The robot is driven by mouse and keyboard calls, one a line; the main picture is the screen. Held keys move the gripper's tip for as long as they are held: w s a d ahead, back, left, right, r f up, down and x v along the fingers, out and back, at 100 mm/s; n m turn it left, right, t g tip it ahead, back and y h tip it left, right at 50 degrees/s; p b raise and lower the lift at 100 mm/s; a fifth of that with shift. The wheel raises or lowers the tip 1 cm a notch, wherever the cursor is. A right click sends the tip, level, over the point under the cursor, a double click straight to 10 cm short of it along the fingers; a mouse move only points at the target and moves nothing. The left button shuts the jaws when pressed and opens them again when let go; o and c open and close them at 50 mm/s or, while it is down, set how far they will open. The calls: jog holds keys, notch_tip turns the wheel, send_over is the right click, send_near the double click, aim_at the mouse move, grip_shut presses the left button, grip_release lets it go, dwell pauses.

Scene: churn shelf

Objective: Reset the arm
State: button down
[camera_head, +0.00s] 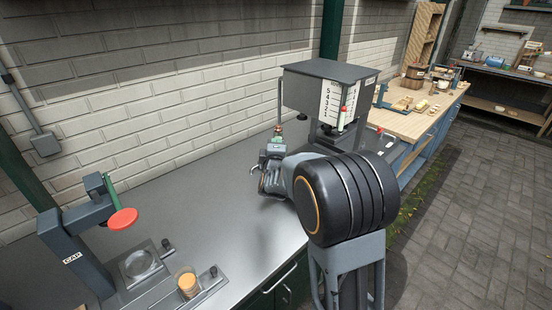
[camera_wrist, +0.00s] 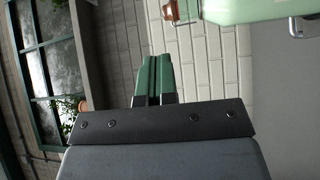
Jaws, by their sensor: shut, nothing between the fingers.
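My gripper shows in the wrist view (camera_wrist: 153,62) with its two green fingers together and nothing between them. In the head view my arm reaches over the grey counter (camera_head: 190,195), and my gripper (camera_head: 264,180) is at its left end, partly hidden and too small to read there. A pale green container with a copper-coloured fitting (camera_head: 277,146) stands just behind my gripper. A pale green body, apparently the same container, also shows at the top right of the wrist view (camera_wrist: 255,10), apart from the fingers.
A dark cabinet-like device with a number scale (camera_head: 333,100) stands behind my arm. A press labelled CAP with a red disc (camera_head: 123,219) is at the left, beside a cork-topped jar (camera_head: 188,284). A wooden workbench (camera_head: 415,122) is beyond. The counter's middle is clear.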

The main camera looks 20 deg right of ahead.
jog(key=v, duration=0.5)
jog(key=shift+s+r+b, duration=0.15)
jog(key=shift+r+b, duration=0.1)
jog(key=shift+b, duration=0.15)
jog(key=s+a+f+m+g+y, duration=0.5)
jog(key=a+f+m+g+y, duration=0.15)
jog(key=f, duration=0.45)
jog(key=s+r+m+g, duration=0.2)
jog(key=s+m+g, duration=0.1)
jog(key=s, duration=0.6)
jog(key=s+a+r+m+g+y, duration=0.1)
jog(key=s+r+m+g, duration=0.1)
jog(key=s, duration=0.8)
jog(key=shift+s+r+m+g, duration=0.2)
jog(key=shift+m+g, duration=0.25)
jog(key=shift+g, duration=0.3)
